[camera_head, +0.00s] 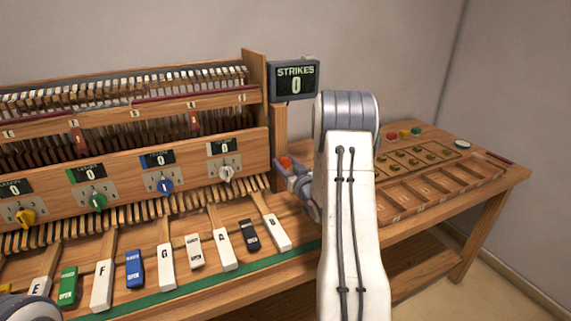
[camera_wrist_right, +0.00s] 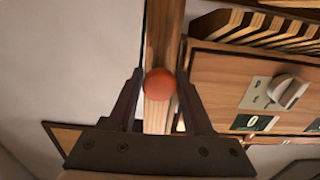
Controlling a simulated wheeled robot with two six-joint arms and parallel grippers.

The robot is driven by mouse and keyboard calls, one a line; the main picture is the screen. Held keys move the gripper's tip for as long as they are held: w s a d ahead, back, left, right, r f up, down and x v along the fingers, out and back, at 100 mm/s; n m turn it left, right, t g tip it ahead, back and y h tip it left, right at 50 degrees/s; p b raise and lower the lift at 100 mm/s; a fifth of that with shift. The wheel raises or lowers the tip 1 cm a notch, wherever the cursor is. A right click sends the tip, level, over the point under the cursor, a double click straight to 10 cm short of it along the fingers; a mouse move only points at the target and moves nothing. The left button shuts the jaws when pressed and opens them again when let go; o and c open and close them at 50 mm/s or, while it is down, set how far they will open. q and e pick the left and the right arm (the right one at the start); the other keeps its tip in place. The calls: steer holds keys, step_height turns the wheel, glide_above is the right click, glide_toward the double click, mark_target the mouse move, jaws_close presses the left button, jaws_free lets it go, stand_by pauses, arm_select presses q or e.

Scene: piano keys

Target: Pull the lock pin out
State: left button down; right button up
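The lock pin shows as a round orange-red knob (camera_wrist_right: 160,83) in the right wrist view, in front of a wooden post. In the head view the knob (camera_head: 285,162) sits at the right end of the piano case, below the strikes display. My right gripper (camera_wrist_right: 160,90) has one finger on each side of the knob. The gap is about as wide as the knob, and I cannot tell whether the fingers touch it. My right arm hides much of this gripper in the head view. The pin's shaft is hidden. My left gripper is not clearly in view.
The strikes display (camera_head: 296,81) reads 0, close above the right gripper. White, green, blue and black key blocks line the front, with dials such as the white one (camera_head: 226,172) behind. A slotted wooden tray (camera_head: 425,190) lies on the table at right.

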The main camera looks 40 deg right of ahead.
jaws_close()
stand_by(1.2)
